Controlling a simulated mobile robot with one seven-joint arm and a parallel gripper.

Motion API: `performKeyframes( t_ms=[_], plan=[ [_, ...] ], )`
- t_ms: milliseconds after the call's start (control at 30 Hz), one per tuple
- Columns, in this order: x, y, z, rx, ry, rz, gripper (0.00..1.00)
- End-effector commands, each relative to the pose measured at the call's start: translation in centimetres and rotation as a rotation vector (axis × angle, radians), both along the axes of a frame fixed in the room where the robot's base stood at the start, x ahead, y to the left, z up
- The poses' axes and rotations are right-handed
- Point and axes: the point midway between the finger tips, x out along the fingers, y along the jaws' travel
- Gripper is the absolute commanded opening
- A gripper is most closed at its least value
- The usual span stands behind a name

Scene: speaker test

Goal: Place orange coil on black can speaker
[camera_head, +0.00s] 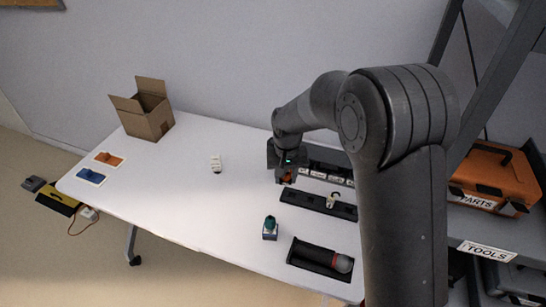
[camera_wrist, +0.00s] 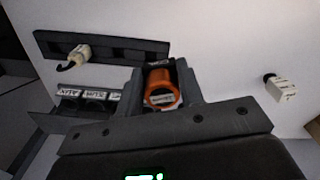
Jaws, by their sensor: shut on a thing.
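The orange coil (camera_wrist: 161,88) is between the two fingers of my gripper (camera_wrist: 166,82) in the wrist view, with a small pale label below its opening. In the head view my gripper (camera_head: 287,178) is over the table beside the labelled black rack (camera_head: 325,170), with a bit of orange at its tip. The rack holds dark round things behind white labels, which also show in the wrist view (camera_wrist: 96,106). I cannot tell whether one of these is the black can speaker. My gripper hides part of the rack.
A black slotted strip (camera_head: 310,203) carries a pale hooked piece (camera_head: 332,200). A teal-topped piece (camera_head: 270,227) and a black tray (camera_head: 300,254) stand nearer. A small white block (camera_head: 215,162) and an open cardboard box (camera_head: 146,119) are left; the table between is clear.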

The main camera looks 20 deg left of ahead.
Motion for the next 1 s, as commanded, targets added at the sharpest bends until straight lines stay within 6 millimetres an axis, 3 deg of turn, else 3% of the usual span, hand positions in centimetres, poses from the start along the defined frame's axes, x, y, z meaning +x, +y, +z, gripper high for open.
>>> performKeyframes(
  t_ms=[200, 500, 700, 833, 1000],
  plan=[
    [7.2, 0.9, 2.5, 0.002, -0.003, -0.106, 0.06],
    [15.3, 0.3, 6.2, 0.002, -0.002, -0.249, 0.06],
    [18.3, -0.5, 7.9, 0.002, -0.002, -0.311, 0.06],
    [19.2, -0.8, 8.3, 0.000, 0.000, -0.330, 0.06],
    [19.3, 1.2, 7.2, -0.001, 0.002, -0.332, 0.05]
  ],
)
